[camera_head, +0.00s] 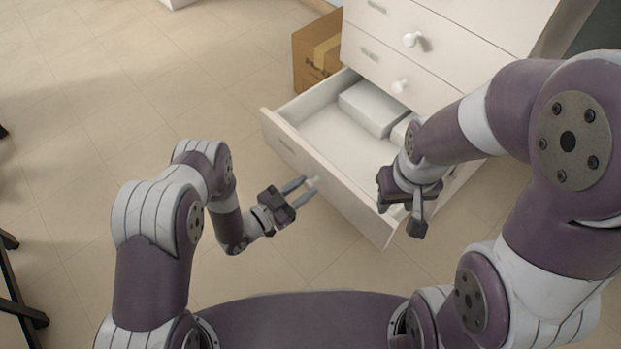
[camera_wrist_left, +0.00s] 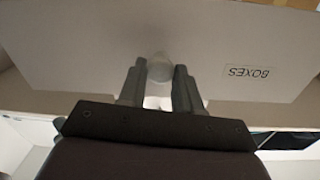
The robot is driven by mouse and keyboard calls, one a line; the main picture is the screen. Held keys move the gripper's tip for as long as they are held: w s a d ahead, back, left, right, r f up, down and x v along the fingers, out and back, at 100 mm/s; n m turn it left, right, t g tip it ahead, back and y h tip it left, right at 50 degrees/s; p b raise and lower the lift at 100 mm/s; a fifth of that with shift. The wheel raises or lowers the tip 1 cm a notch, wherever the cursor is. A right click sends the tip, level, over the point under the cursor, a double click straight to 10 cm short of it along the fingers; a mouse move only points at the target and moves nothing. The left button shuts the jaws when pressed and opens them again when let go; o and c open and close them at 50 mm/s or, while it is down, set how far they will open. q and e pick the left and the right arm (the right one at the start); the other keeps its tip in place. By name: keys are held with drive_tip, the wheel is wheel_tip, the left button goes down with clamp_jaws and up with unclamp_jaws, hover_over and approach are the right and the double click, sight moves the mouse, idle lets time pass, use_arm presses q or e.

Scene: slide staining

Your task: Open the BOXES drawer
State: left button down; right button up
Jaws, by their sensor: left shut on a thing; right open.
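The BOXES drawer (camera_head: 328,183) is the low drawer of the white cabinet and stands pulled well out, with white boxes (camera_head: 374,107) inside towards the back. Its front with the BOXES label (camera_wrist_left: 247,72) fills the upper part of the left wrist view, upside down. My left gripper (camera_head: 300,187) is shut on the drawer's round white knob (camera_wrist_left: 160,68), one finger on each side of it. My right gripper (camera_head: 404,209) is open and hangs over the right end of the drawer, holding nothing; it hides part of the drawer's right side.
The white cabinet (camera_head: 455,52) has closed drawers with round knobs (camera_head: 411,39) above the open one. A cardboard box (camera_head: 313,55) stands on the floor left of the cabinet. The tiled floor (camera_head: 130,100) left of the drawer is mostly clear.

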use_arm(q)
drive_tip(key=shift+s, duration=0.1)
drive_tip(key=c, duration=0.8)
unclamp_jaws()
drive_tip(key=shift+a, duration=0.15)
drive_tip(key=shift+s+a+r+p, duration=0.1)
drive_tip(key=shift+s+a+p, duration=0.1)
drive_tip(key=shift+a+p, duration=0.1)
drive_tip(key=p+v, duration=0.3)
drive_tip(key=v, duration=0.8)
drive_tip(key=shift+s+a+p, duration=0.3)
drive_tip(key=shift+p, duration=0.1)
